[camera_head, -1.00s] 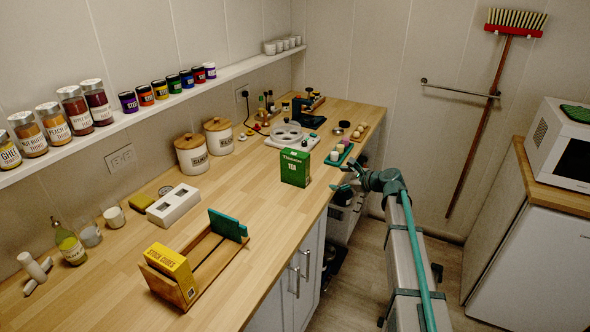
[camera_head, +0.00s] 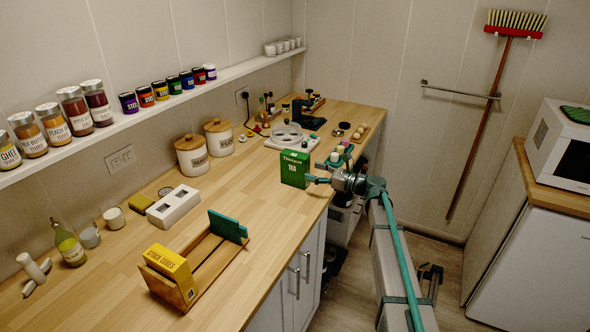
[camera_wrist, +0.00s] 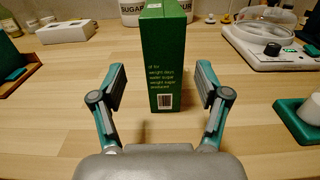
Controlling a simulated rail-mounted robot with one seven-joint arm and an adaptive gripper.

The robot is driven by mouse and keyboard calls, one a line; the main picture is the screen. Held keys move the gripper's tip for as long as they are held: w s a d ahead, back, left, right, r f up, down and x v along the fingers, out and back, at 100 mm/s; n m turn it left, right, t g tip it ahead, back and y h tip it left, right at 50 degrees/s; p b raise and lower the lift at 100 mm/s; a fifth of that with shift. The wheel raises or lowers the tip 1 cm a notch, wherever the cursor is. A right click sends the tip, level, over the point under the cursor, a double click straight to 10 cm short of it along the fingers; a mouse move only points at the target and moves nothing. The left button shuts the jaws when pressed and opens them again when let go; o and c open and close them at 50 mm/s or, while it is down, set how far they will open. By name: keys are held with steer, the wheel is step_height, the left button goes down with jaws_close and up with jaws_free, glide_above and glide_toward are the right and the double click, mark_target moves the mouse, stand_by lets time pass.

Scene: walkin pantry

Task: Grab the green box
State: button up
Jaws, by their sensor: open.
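The green box (camera_head: 294,168) stands upright on the wooden counter near its front edge. In the wrist view the green box (camera_wrist: 165,58) is straight ahead, with its narrow printed side and barcode facing me. My gripper (camera_head: 312,180) is just right of the box at counter height. In the wrist view my gripper (camera_wrist: 162,88) is open, with one finger on each side of the box's near end. Gaps show between the fingers and the box, so it is not held.
A wooden rack (camera_head: 215,262) holds a yellow box (camera_head: 172,270) at the front left. A white dish device (camera_head: 285,140) is behind the green box. A green tray (camera_wrist: 308,122) with a white item sits at right in the wrist view. Canisters (camera_head: 191,155) stand at the wall.

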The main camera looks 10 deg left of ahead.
mark_target(308, 169)
steer(key=x, duration=0.3)
steer(key=shift+p, duration=0.3)
steer(key=x, duration=0.1)
steer(key=p+x, duration=0.1)
steer(key=x, duration=0.1)
steer(key=p+x, duration=0.1)
steer(key=shift+w+a+r, duration=0.1)
steer(key=shift+w+r, duration=0.15)
steer(key=shift+w+a+f, duration=0.1)
steer(key=shift+w+a, duration=0.05)
steer(key=shift+a, duration=0.3)
steer(key=shift+c, duration=0.2)
steer(key=c, duration=1.3)
